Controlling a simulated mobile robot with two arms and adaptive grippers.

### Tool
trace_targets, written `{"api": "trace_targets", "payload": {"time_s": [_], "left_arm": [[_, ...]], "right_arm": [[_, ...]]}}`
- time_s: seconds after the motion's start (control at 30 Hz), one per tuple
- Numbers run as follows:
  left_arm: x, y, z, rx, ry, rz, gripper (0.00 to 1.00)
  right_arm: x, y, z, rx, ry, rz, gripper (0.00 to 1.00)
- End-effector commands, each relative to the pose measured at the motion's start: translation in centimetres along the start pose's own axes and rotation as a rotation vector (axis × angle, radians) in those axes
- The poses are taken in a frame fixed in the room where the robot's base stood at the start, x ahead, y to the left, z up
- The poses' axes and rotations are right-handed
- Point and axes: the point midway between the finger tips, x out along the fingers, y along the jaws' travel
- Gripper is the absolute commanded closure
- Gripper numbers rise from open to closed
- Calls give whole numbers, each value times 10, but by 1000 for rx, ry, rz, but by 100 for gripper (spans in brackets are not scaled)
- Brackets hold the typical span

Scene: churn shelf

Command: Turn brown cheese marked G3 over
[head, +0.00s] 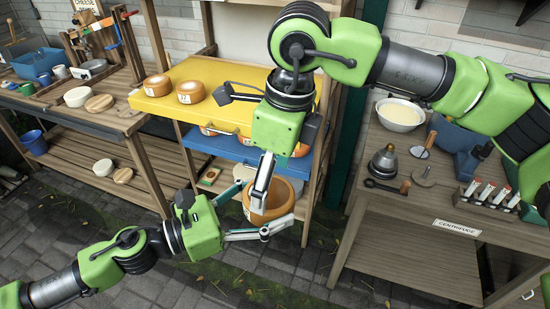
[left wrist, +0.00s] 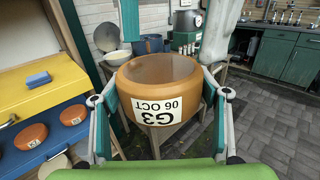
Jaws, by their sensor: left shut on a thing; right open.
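The cheese (head: 272,204) is held in the air in front of the shelf in the head view. My left gripper (head: 250,212) is shut on its sides, with a finger at each side in the left wrist view (left wrist: 158,118). My right gripper (head: 262,185) is open and points down at the cheese from above. I cannot tell whether its fingers touch the cheese.
The yellow shelf (head: 220,78) bears brown cheeses (head: 190,92), and the blue shelf (head: 225,147) below holds more. The left bench (head: 80,115) has pale rounds. The right table (head: 400,255), marked CENTRIFUGE, holds a bowl (head: 400,115) and tools. Paved floor is free below.

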Motion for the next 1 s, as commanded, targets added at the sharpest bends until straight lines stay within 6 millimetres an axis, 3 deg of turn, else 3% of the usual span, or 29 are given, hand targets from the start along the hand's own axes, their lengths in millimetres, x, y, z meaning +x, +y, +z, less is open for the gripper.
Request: {"api": "trace_targets", "payload": {"time_s": [0.1, 0.3, 0.73, 0.87, 0.9, 0.93, 1.0], "left_arm": [[0, 0, 2, 1, -2, -1, 56], [0, 0, 2, 1, -2, -1, 56], [0, 0, 2, 1, -2, 0, 56], [0, 0, 2, 1, -2, 0, 56], [0, 0, 2, 2, -2, 0, 56], [0, 0, 2, 2, -2, 0, 30], [0, 0, 2, 2, -2, 0, 12]], "right_arm": [[22, 1, 0, 1, 1, 3, 27], [47, 0, 1, 1, -1, 2, 27], [56, 0, 1, 1, -2, 1, 27], [56, 0, 1, 1, -2, 1, 61], [56, 0, 1, 1, -2, 1, 66], [55, 0, 1, 0, -4, 1, 66], [55, 0, 1, 0, -4, 1, 66]]}}
